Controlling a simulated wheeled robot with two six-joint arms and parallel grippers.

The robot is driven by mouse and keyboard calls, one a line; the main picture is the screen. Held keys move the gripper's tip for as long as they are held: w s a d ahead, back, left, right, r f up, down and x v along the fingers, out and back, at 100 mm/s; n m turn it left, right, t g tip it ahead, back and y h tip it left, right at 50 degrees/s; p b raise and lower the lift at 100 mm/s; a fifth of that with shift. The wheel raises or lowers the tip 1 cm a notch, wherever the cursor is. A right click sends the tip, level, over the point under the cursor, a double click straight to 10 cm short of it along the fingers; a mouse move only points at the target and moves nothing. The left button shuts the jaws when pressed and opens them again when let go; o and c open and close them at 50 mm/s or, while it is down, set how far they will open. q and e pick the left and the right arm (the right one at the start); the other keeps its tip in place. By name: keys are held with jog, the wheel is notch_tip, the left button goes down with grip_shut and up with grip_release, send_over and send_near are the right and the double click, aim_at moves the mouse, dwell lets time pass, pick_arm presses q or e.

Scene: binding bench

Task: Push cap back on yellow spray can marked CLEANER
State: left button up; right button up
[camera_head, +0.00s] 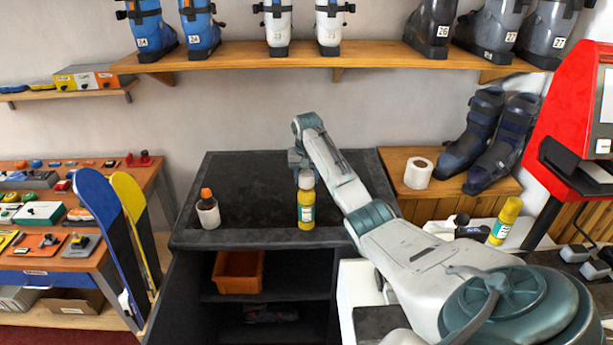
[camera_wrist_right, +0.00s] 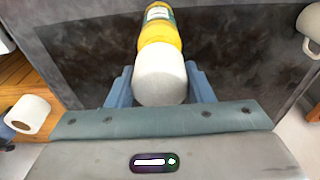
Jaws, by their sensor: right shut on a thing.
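A yellow can (camera_head: 306,213) with a label too small to read stands upright near the front edge of the dark bench. A whitish cap (camera_head: 306,179) is at its top, in line with the can. My right gripper (camera_head: 301,163) comes in from the right and is shut on the cap. In the right wrist view the blue fingers (camera_wrist_right: 161,88) sit on either side of the white cap (camera_wrist_right: 160,73), with the yellow can (camera_wrist_right: 160,32) beyond it. I cannot tell whether the cap is fully seated. My left gripper is not in view.
Another yellow can (camera_head: 505,220) is at the right, beside my arm. A paper roll (camera_head: 418,173) sits on the wooden shelf. The bench's middle is clear.

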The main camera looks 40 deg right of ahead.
jog(key=shift+f, duration=1.05)
dwell(1.3)
jog(key=o, duration=1.5)
jog(key=shift+r, duration=0.15)
jog(key=shift+r, duration=3.4)
grip_shut()
